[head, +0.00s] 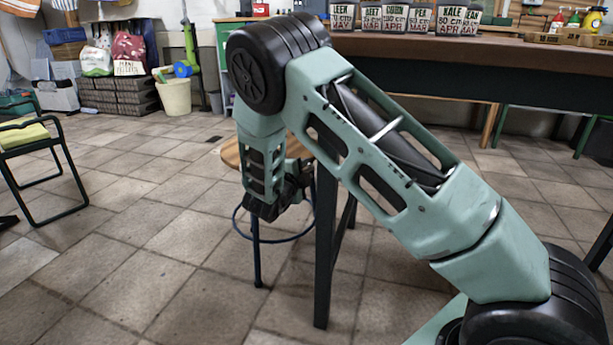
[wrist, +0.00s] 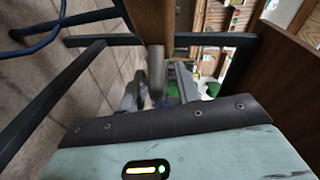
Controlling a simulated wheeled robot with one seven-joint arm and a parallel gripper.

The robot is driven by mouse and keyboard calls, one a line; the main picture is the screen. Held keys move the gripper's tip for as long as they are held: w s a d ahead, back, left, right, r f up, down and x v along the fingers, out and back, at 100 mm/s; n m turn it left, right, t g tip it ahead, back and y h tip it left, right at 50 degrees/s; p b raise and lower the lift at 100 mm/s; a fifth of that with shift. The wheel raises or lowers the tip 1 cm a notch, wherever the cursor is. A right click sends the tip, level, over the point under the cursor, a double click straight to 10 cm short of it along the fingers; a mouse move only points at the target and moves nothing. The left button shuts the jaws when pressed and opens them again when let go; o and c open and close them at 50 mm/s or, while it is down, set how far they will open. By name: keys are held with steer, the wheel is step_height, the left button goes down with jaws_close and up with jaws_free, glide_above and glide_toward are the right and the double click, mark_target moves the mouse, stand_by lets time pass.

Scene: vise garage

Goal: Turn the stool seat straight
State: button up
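The stool's round wooden seat (head: 231,153) shows left of my forearm in the head view, with most of it hidden behind my arm. Its blue foot ring (head: 285,239) and one thin leg (head: 256,262) show below. My gripper (head: 277,200) points down at the stool, and its fingertips are hard to make out there. In the wrist view my gripper (wrist: 158,88) has its two fingers apart. A short grey cylinder (wrist: 156,72) shows between or just beyond them; I cannot tell whether they touch it. A brown wooden edge (wrist: 150,18), probably the seat, lies beyond. The seat's turn angle cannot be read.
A dark workbench (head: 470,72) with several labelled seed pots stands behind on the right; a dark leg (head: 324,250) is close to my gripper. A green-seated chair (head: 25,135) is at the far left, a cream bucket (head: 174,97) behind.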

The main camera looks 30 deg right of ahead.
mark_target(312, 167)
steer(key=shift+w+d, duration=0.2)
steer(key=shift+d, duration=0.2)
jaws_close()
steer(key=shift+w+d+f+n+t+y+b, duration=0.1)
steer(key=shift+d+n+t+y+b, duration=0.1)
steer(key=shift+d+n+t+y, duration=0.3)
steer(key=shift+d+f+n+t+y+b, duration=0.1)
steer(key=shift+d+n+t+y+b, duration=0.15)
steer(key=shift+d, duration=0.4)
jaws_free()
steer(key=shift+f, duration=0.1)
steer(key=shift+r, duration=0.2)
